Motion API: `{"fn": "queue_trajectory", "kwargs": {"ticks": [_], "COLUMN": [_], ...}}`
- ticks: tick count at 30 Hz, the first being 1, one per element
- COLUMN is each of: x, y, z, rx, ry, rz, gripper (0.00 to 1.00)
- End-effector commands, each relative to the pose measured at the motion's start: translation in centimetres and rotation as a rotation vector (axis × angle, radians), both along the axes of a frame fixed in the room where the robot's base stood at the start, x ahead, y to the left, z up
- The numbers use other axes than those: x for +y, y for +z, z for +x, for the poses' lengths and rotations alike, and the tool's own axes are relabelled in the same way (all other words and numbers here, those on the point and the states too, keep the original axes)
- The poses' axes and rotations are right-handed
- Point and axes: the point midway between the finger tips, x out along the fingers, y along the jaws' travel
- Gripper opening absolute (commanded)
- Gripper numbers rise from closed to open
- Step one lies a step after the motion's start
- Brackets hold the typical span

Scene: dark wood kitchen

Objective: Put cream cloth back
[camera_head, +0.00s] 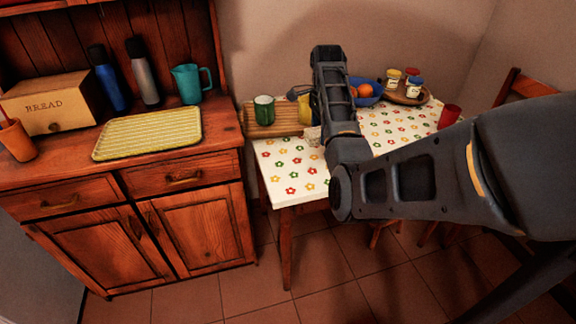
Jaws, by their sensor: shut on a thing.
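My arm reaches in from the right over the flowered table. Only a dark edge of my gripper (299,92) shows left of my forearm; its fingertips are hidden behind the arm. A small pale, cream-coloured patch, the visible bit of the cream cloth (313,134), shows just left of my forearm, below that edge. My gripper is shut on the cloth. Most of the cloth is hidden, and I cannot tell whether it touches the table.
The flowered table (291,177) bears a wooden board (259,129), green mug (264,109), yellow item (304,110), blue fruit bowl (369,97), jar tray (407,97) and red cup (449,116). The left sideboard (190,164) bears a yellow tray (148,134), bread box (52,102), bottles and teal jug (187,84).

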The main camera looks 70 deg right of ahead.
Motion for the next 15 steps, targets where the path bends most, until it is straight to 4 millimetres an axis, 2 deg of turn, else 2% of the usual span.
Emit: {"fn": "queue_trajectory", "kwargs": {"ticks": [9, 15], "x": [4.2, 5.8], "y": [-3.9, -5.6], "z": [5.4, 7.5], "rx": [0.003, 0.001], "ry": [0.009, 0.007], "rz": [0.003, 0.002], "gripper": [0.36, 0.36]}}
